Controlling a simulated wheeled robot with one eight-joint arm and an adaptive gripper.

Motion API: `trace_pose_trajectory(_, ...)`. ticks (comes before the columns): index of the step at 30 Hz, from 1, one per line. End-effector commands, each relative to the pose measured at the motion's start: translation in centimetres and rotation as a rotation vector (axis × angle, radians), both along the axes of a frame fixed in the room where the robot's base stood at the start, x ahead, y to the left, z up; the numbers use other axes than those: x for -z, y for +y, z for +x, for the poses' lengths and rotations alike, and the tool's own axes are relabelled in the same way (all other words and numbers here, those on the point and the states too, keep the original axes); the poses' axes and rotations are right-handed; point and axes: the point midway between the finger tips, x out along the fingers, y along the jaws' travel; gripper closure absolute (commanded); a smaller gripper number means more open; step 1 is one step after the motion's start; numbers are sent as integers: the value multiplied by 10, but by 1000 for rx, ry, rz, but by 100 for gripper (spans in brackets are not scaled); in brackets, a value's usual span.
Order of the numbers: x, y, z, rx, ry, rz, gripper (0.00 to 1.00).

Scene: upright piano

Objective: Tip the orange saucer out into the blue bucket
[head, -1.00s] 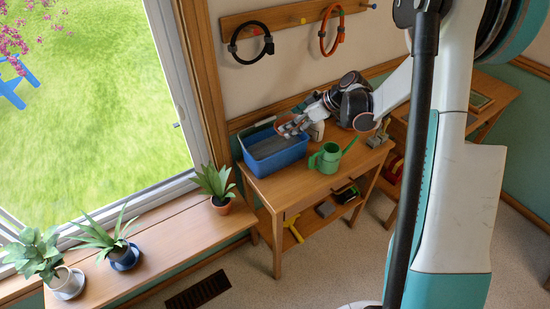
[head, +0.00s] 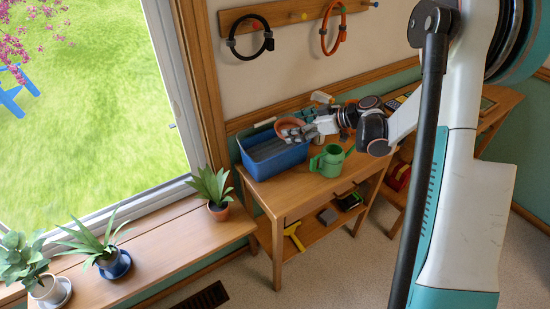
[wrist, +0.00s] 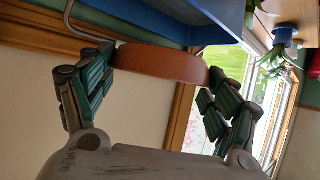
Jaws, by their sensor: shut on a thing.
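The blue bucket (head: 280,160) stands on the left end of the wooden workbench, open upward, with a grey interior. My gripper (head: 291,131) is shut on the orange saucer (head: 283,124) above the bucket's back right part. The saucer looks steeply tilted, its round face showing in the head view. In the wrist view the saucer (wrist: 160,63) is seen edge-on between my two finger pads (wrist: 162,75), and the blue bucket wall (wrist: 215,12) is close by at the top. Whether anything is in the saucer, or has fallen into the bucket, I cannot tell.
A green watering can (head: 330,160) stands right of the bucket on the workbench (head: 290,188). Black (head: 250,52) and orange (head: 333,45) rings hang on the wall rack above. A potted plant (head: 213,190) stands on the sill to the left.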

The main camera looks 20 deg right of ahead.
Motion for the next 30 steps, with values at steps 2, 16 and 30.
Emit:
trace_pose_trajectory(2,-5,-3,-2,1,0,0,43)
trace_pose_trajectory(16,-35,-26,-21,1,0,-1,44)
trace_pose_trajectory(30,-48,-38,-30,0,1,-1,44)
